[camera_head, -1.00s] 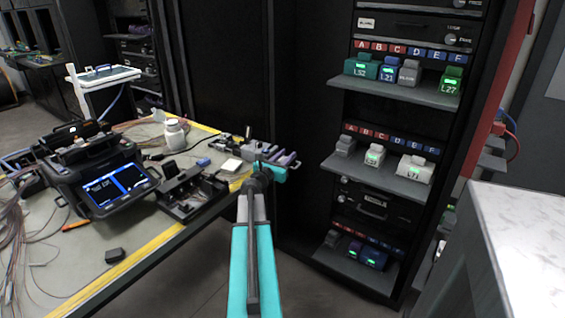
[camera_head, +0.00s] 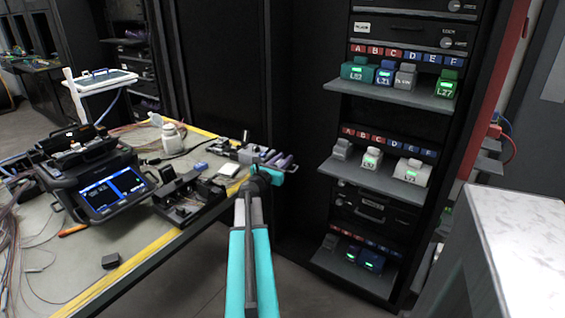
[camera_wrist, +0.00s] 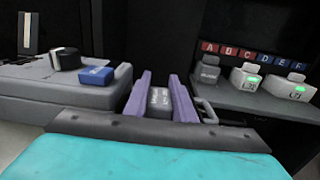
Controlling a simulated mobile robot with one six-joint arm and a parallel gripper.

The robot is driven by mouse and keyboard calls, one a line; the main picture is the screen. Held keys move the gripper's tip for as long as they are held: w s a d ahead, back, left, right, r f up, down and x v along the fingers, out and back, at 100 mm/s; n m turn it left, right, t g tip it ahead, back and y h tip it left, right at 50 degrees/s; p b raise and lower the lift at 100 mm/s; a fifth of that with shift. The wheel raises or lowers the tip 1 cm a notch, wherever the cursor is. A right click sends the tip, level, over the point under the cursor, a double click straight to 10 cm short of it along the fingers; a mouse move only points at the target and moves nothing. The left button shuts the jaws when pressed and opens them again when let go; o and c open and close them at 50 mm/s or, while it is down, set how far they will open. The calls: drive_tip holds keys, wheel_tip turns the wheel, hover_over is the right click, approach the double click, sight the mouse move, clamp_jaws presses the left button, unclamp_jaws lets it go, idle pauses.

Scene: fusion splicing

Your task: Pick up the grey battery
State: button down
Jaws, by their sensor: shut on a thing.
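My gripper (camera_wrist: 160,102) has two purple fingers, shut on a small grey battery (camera_wrist: 160,98) in the wrist view. The battery sits between the fingers, with a dim label on its face. In the head view my gripper (camera_head: 279,159) is small, beyond the end of my teal arm, in front of the dark cabinet by the table's far right corner. The held battery is hard to make out there. Other grey batteries stand on the rack: one on the top shelf (camera_head: 405,77), one on the middle shelf (camera_head: 342,149) and one on the low shelf (camera_head: 330,243).
The rack's middle shelf (camera_head: 380,181) also bears two pale batteries with green lights. The table (camera_head: 115,284) at left carries a splicer (camera_head: 100,180), a black tray, a white bottle (camera_head: 171,134) and a blue block (camera_wrist: 97,74). A white marbled counter (camera_head: 520,235) stands at right.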

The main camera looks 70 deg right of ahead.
wheel_tip(320, 180, up, 28)
drive_tip(key=p, duration=0.3)
idle(0.4)
